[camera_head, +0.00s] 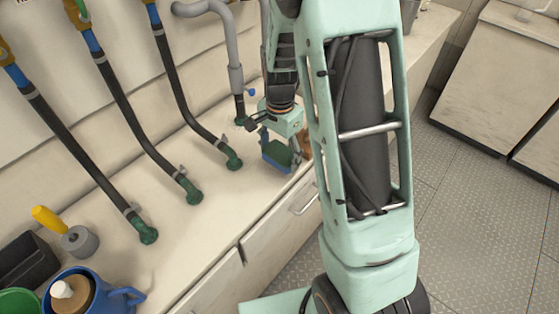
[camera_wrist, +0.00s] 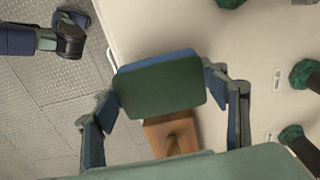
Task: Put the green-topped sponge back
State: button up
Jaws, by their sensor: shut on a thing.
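The green-topped sponge (camera_wrist: 160,85) has a dark green face and a blue layer that shows along its far edge. In the wrist view my gripper (camera_wrist: 168,98) has one finger on each side of it and is shut on it. In the head view the sponge (camera_head: 278,153) is in my gripper (camera_head: 281,146), over the pale counter (camera_head: 205,240) near its front edge. I cannot tell whether the sponge touches the counter.
A brown block-like thing (camera_wrist: 172,136) lies close by the sponge, partly hidden by my gripper. Several dark hoses (camera_head: 115,155) run down to green fittings (camera_head: 189,190) behind. A blue mug (camera_head: 90,292) and a yellow-handled tool (camera_head: 75,236) stand at lower left. Bare counter lies between.

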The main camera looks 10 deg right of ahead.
aim_at(280, 162)
jog(key=shift+f, duration=1.5)
jog(key=shift+f, duration=0.15)
jog(key=o, duration=1.1)
notch_tip(280, 162, up, 12)
jog(key=shift+r+p, duration=0.15)
jog(key=shift+p, duration=0.45)
